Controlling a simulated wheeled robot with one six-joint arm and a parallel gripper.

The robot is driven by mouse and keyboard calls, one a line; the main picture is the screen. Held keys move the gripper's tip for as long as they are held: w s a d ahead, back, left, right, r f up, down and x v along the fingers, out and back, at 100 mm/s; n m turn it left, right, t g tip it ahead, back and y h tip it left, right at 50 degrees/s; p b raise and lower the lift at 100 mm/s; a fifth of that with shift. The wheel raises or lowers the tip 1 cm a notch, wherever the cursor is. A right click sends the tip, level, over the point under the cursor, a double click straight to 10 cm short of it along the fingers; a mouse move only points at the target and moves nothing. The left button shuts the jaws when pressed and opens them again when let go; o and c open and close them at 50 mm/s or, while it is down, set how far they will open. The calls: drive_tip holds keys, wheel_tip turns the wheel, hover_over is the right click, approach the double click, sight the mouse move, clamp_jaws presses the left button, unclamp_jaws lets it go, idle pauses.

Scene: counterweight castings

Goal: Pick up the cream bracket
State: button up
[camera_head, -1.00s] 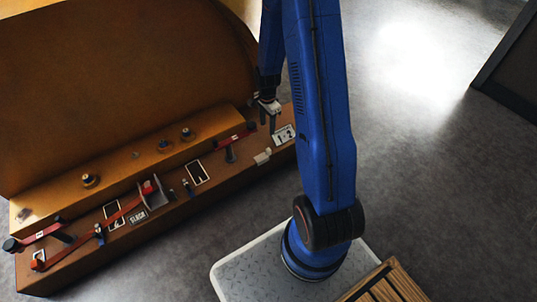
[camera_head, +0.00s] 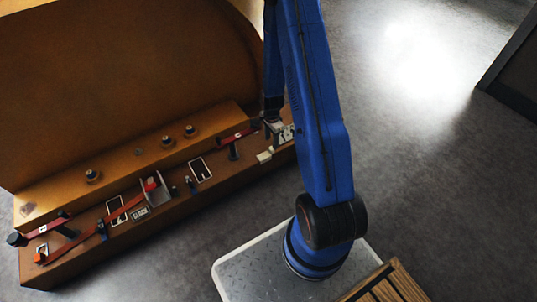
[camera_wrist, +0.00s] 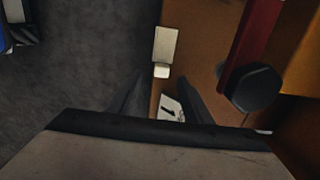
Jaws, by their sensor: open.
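The cream bracket (camera_head: 264,156) is a small pale piece at the front edge of the brown casting's ledge (camera_head: 225,170), near its right end. In the wrist view the bracket (camera_wrist: 165,45) shows as a larger cream block with a smaller paler part below it, by the ledge edge. My gripper (camera_head: 274,142) is close to the bracket, just up and right of it in the head view. In the wrist view my dark fingers (camera_wrist: 160,95) are apart with nothing held between them. The bracket lies beyond the fingertips, apart from them.
A red bar with a dark round end (camera_wrist: 252,88) stands close right of my fingers in the wrist view. A white numbered plate (camera_wrist: 171,108) shows between the fingers. More red bars, posts and a grey channel (camera_head: 157,190) line the ledge leftward. Grey floor lies in front.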

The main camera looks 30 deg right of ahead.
sight(266, 155)
drive_tip(key=shift+w+d+f, duration=0.15)
drive_tip(key=shift+f, duration=1.35)
drive_tip(key=shift+w+d+f, duration=0.1)
drive_tip(key=shift+d+f, duration=0.05)
drive_tip(key=shift+f, duration=1.35)
drive_tip(key=c, duration=1.1)
drive_tip(key=shift+r, duration=0.1)
drive_tip(key=shift+c, duration=0.2)
